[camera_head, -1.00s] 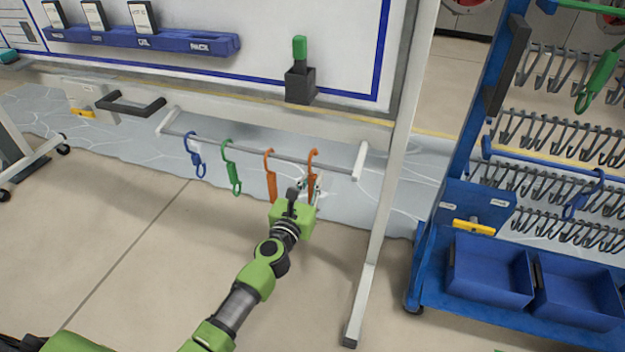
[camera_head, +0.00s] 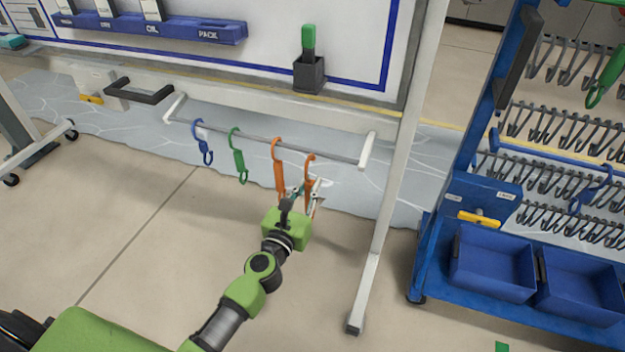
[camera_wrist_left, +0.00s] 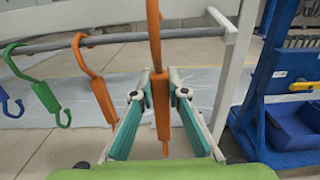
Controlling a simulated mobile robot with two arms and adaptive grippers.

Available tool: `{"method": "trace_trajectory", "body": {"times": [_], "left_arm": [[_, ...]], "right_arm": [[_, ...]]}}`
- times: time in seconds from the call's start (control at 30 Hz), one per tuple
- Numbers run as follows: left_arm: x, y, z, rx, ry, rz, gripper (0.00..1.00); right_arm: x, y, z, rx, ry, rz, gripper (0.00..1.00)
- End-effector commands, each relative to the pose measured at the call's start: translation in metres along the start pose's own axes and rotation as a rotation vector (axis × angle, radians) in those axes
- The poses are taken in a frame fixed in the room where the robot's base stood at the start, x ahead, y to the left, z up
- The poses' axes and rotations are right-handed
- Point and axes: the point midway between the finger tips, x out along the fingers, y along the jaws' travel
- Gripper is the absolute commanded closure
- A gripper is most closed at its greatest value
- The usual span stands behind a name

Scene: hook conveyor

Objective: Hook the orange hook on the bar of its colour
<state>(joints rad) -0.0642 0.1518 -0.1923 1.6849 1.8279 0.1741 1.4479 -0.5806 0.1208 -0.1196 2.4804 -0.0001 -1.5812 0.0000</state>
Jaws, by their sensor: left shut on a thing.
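My left gripper (camera_head: 307,194) is shut on an orange hook (camera_head: 309,172), the rightmost of the hooks at the grey bar (camera_head: 255,143). In the left wrist view the gripper (camera_wrist_left: 160,92) pinches the lower body of this hook (camera_wrist_left: 154,45), which stands upright. Its shank passes in front of the grey bar (camera_wrist_left: 195,33), and its top is cut off by the frame. In the head view its curved top sits at or just below the bar; I cannot tell whether they touch. A second orange hook (camera_head: 278,168) hangs just left. No orange bar shows. My right gripper is not in view.
A green hook (camera_head: 238,160) and a blue hook (camera_head: 203,145) hang further left on the grey bar. A white post (camera_head: 385,220) stands right of it. Beyond is a blue rack (camera_head: 440,250) with a blue bar (camera_head: 545,152), another blue hook (camera_head: 592,190) and bins (camera_head: 490,265).

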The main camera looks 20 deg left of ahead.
Motion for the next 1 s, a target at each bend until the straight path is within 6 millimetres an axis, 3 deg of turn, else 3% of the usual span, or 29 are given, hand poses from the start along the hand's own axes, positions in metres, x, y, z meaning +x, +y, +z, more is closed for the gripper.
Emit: {"method": "trace_trajectory", "body": {"times": [0.73,1.0], "left_arm": [[-0.053,0.0,-0.001,-0.001,0.0,-0.001,1.0],[-0.069,0.0,0.0,0.0,-0.001,-0.001,1.0]], "right_arm": [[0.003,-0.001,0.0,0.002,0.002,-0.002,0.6],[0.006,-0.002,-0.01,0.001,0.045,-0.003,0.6]]}}
